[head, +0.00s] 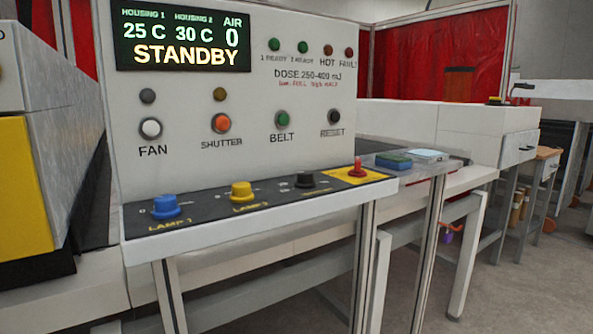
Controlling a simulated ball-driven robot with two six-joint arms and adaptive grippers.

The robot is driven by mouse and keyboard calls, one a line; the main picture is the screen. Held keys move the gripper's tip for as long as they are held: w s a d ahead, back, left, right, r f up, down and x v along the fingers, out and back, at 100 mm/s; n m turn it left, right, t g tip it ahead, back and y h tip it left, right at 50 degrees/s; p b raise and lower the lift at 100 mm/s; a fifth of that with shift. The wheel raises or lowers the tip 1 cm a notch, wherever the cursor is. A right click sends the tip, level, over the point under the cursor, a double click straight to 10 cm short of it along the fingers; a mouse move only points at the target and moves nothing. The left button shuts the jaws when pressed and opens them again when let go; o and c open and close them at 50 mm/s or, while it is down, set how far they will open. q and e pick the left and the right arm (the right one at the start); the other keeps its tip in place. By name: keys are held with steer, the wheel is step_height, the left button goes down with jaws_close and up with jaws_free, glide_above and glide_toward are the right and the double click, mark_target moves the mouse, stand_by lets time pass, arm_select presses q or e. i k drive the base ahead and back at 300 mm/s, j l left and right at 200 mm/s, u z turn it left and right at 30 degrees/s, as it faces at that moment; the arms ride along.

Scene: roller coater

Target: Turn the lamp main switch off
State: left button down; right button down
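A control panel (190,95) stands in front of me, with a sloped black strip (215,212) along its lower front. On the strip are a blue knob (166,206) labelled LAMP 1, a yellow knob (241,191) labelled with LAMP and an unclear number, and a black knob (305,180) whose marking is too small to read. At the right end a red switch handle (357,169) stands upright on a yellow plate (376,177). No readable label tells which is the lamp main switch. Neither gripper is in view.
The display (183,42) reads STANDBY, 25 C, 30 C and AIR 0. FAN (151,128), SHUTTER (221,123), BELT (282,119) and RESET (334,116) buttons sit above the strip. A side shelf (400,163) holds a blue-green block (393,160). Open floor lies at the lower right.

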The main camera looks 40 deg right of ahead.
mark_target(357, 172)
steer(key=z, duration=1.1)
